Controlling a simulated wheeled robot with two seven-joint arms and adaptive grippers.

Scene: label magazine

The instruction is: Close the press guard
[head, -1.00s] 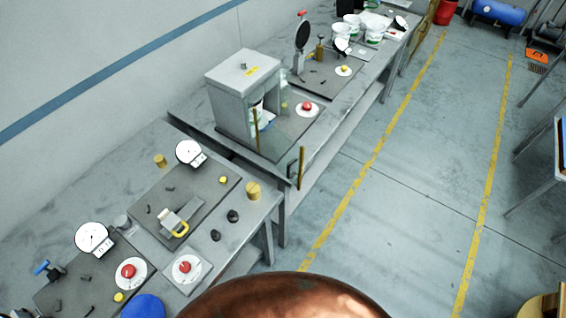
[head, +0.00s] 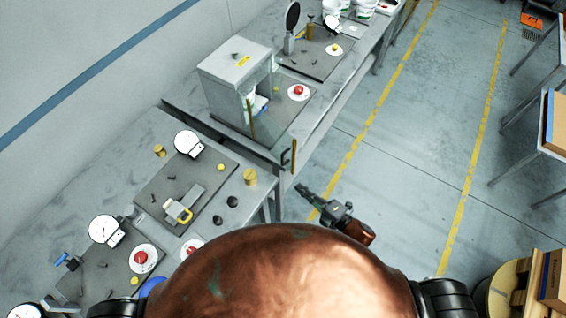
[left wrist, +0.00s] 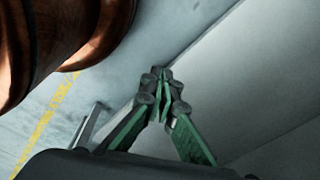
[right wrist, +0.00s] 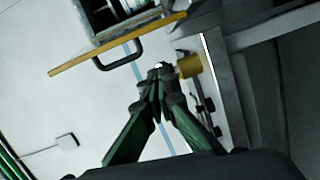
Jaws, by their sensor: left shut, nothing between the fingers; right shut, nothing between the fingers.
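The press (head: 222,95) is a grey box on the far bench with its front open. Its guard shows as a yellow-edged bar (head: 294,155) with a black handle (head: 285,158), swung out from the press at the bench's front edge. In the right wrist view the yellow edge (right wrist: 75,66) and black handle (right wrist: 118,58) lie beyond and left of the fingertips. My right gripper (head: 301,188) is shut and empty, in front of the bench, apart from the handle. My left gripper (left wrist: 160,78) is shut and empty beside a pale surface; the head view does not show it.
The near bench (head: 110,165) carries dial gauges (head: 187,143), red buttons (head: 141,257) and a yellow-handled clamp (head: 180,210). A black round-headed stand (head: 292,18) is farther along. Boxes (head: 552,280) stand at lower right.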

